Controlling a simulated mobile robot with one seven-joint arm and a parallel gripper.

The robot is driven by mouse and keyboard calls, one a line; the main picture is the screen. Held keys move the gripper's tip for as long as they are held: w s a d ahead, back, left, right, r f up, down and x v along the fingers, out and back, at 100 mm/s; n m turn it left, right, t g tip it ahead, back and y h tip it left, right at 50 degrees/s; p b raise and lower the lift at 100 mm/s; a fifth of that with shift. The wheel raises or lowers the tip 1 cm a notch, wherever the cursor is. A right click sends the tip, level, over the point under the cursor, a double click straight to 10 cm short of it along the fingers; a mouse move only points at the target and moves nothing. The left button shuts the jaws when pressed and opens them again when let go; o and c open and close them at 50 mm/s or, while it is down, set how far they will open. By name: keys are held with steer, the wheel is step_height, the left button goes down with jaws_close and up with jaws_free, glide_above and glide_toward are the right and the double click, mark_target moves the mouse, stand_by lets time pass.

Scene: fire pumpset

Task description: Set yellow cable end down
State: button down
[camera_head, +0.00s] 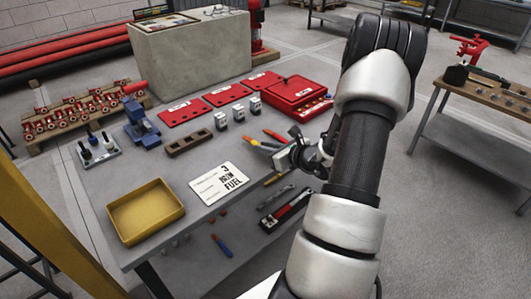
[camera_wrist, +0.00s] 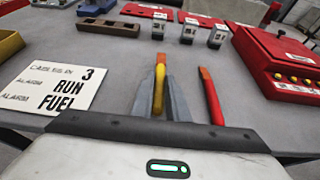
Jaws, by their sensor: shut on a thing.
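The yellow cable end (camera_wrist: 160,75) is between the two grey fingers of my gripper (camera_wrist: 160,92) in the wrist view, with its tip pointing away from me. My gripper is shut on it. In the head view the orange-yellow tip (camera_head: 252,143) shows just left of my gripper (camera_head: 268,150), over the grey table (camera_head: 205,160). I cannot tell whether the tip touches the table top.
A white label card (camera_wrist: 52,88) and a yellow tray (camera_head: 146,210) are to the left. Small grey blocks (camera_wrist: 188,30) stand beyond the fingers. A red box (camera_wrist: 285,65) is at right. Bare table lies between card and gripper.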

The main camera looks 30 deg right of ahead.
steer(key=shift+f, duration=0.85)
steer(key=shift+f, duration=0.15)
steer(key=c, duration=1.7)
jaws_free()
steer(key=shift+c, duration=0.2)
steer(key=shift+s+r, duration=0.1)
steer(key=shift+r, duration=0.15)
steer(key=p+v, duration=0.1)
steer(key=v, duration=1.1)
